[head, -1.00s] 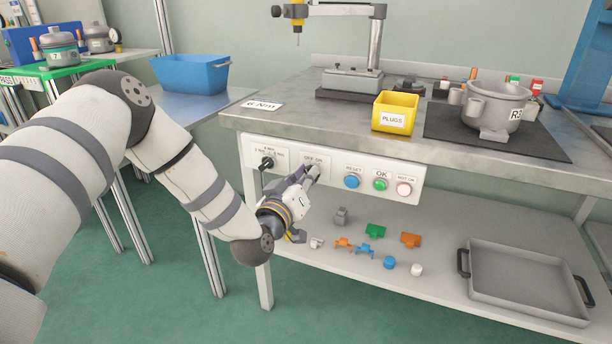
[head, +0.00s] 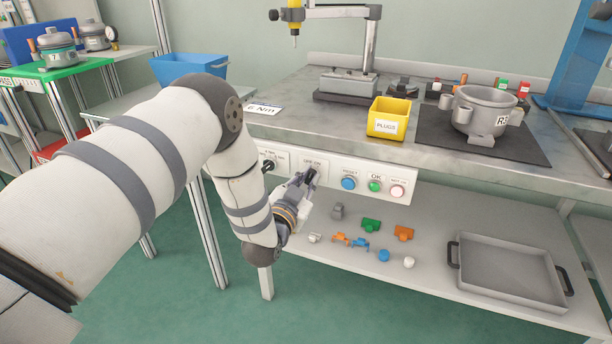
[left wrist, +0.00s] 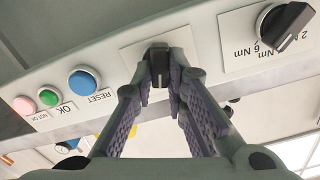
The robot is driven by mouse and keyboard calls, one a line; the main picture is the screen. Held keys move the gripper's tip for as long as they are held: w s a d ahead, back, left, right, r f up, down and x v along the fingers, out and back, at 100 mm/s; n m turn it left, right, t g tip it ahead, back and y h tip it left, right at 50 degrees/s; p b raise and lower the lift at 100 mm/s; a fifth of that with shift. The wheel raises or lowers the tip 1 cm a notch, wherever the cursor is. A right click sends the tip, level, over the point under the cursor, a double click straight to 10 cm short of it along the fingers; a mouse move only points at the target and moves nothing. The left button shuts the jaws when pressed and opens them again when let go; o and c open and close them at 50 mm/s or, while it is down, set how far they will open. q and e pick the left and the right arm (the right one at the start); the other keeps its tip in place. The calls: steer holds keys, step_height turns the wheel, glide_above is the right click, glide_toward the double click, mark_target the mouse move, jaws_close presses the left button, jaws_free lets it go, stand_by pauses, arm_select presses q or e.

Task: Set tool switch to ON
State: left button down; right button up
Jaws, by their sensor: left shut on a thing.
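The tool switch is a dark knob (left wrist: 158,60) on the white front panel of the bench, under an OFF/ON label (head: 312,162). My left gripper (head: 308,180) is at this switch in the head view. In the left wrist view, the two ribbed fingers of the left gripper (left wrist: 160,82) are shut on the knob, one on each side. The fingers partly cover the knob, and I cannot tell whether it stands at OFF or ON. My right gripper is not in view.
The torque selector knob (left wrist: 284,28) is beside the switch; the blue RESET (head: 348,183), green OK (head: 375,186) and red NOT OK (head: 397,191) buttons sit on its other side. The bench edge overhangs the panel. Small parts and a grey tray (head: 510,278) lie on the shelf below.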

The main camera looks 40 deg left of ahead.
arm_select(q)
steer(key=shift+m, duration=1)
steer(key=shift+f, duration=0.1)
steer(key=c, duration=1.6)
jaws_free()
steer(key=v, duration=1.2)
